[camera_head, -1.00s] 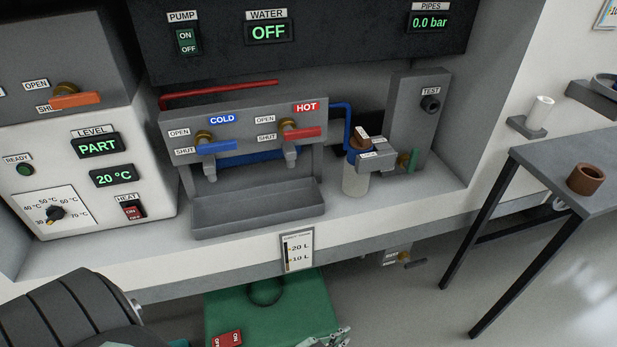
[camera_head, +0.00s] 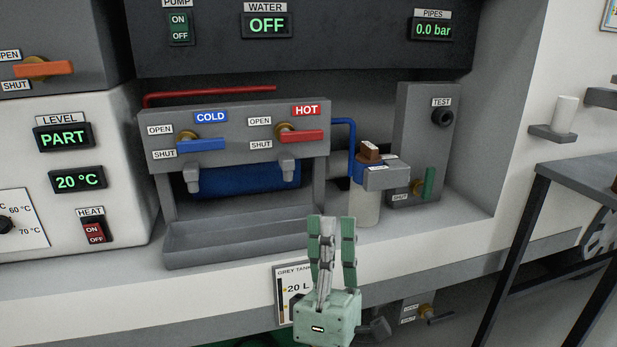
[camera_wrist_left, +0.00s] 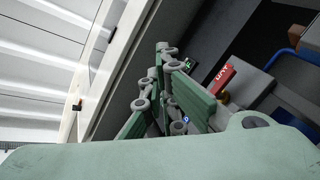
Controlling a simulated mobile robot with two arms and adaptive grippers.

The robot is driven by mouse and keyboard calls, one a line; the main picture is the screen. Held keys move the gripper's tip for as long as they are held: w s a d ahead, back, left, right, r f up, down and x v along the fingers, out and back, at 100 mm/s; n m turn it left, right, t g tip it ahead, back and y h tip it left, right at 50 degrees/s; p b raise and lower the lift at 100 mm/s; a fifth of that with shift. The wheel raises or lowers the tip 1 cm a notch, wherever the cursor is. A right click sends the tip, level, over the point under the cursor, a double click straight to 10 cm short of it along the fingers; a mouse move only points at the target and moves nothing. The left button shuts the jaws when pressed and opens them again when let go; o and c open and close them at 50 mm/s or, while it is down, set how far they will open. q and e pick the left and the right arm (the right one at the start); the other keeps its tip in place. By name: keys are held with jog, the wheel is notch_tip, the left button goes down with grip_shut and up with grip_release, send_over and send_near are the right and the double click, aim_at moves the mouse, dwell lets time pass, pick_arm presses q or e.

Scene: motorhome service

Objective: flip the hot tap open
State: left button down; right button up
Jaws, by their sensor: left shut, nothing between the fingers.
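The hot tap has a red lever (camera_head: 302,136) on a brass body, under the red HOT label (camera_head: 306,110), on the right of the grey tap panel. Its lever points right, nearly level, between the OPEN and SHUT labels. The cold tap's blue lever (camera_head: 201,145) is to its left in a similar pose. My left gripper (camera_head: 333,222) is shut and empty, fingers up, in front of the counter and below the hot tap, apart from it. My right gripper is not in view.
A grey trough (camera_head: 245,232) lies under the spouts. Right of the panel stand a filter canister (camera_head: 365,205) with a brown-topped head and a TEST post (camera_head: 425,140) with a green lever. A table (camera_head: 590,170) is at the right. Displays read WATER OFF and 0.0 bar.

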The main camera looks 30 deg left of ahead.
aim_at(301, 135)
pick_arm(q)
jog(key=w+a+f+n+g+y, duration=0.3)
jog(key=w+a+f+n+g, duration=0.2)
jog(key=w+n, duration=0.8)
jog(key=a+n+g, duration=0.3)
jog(key=a, duration=0.2)
jog(key=shift+n, duration=0.3)
jog(key=shift+a, duration=0.15)
jog(key=x, duration=0.9)
jog(key=shift+w+a+r+b, duration=0.15)
jog(key=shift+a+r+b, duration=0.1)
jog(key=shift+b, duration=0.15)
